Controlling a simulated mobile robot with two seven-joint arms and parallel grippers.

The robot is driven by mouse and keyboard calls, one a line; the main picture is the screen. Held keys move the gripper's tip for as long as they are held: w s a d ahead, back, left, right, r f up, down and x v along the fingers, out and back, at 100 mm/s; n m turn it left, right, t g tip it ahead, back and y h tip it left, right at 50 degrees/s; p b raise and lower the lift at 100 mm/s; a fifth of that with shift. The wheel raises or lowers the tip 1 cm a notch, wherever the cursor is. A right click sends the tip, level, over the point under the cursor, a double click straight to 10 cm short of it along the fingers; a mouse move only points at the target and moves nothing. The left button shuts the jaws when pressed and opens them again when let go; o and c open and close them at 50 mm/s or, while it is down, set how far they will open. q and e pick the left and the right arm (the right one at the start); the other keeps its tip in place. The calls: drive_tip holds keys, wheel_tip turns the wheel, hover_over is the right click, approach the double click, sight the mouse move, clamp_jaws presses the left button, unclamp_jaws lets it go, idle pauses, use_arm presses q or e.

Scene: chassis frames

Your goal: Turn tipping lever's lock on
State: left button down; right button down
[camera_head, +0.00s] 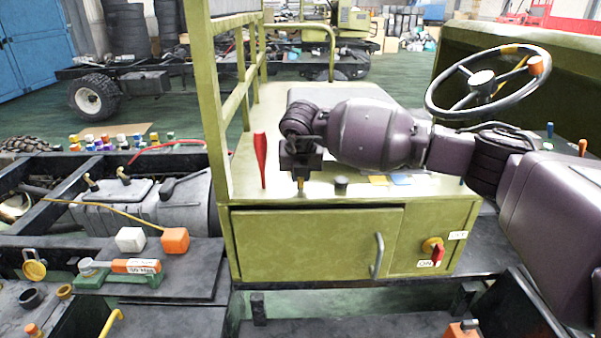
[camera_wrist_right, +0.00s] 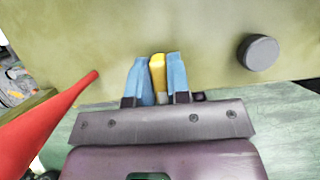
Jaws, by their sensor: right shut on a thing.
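The red tipping lever (camera_head: 261,160) stands upright on the top of the olive-green cabinet. It also shows at the left of the right wrist view (camera_wrist_right: 45,120). My right gripper (camera_head: 300,178) points down just right of the lever, apart from it. In the right wrist view its two blue fingers (camera_wrist_right: 157,80) are shut on a small yellow piece (camera_wrist_right: 157,68), apparently the lever's lock, at the cabinet top. My left gripper is not in view.
A black knob (camera_head: 341,183) stands right of the gripper; it also shows in the wrist view (camera_wrist_right: 258,52). The cabinet front has a door handle (camera_head: 377,255) and a red switch (camera_head: 437,252). A green railing (camera_head: 214,110) rises left of the lever. The steering wheel (camera_head: 487,82) is at right.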

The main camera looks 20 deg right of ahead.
drive_tip(key=c, duration=1.1)
unclamp_jaws()
drive_tip(key=v, duration=1.1)
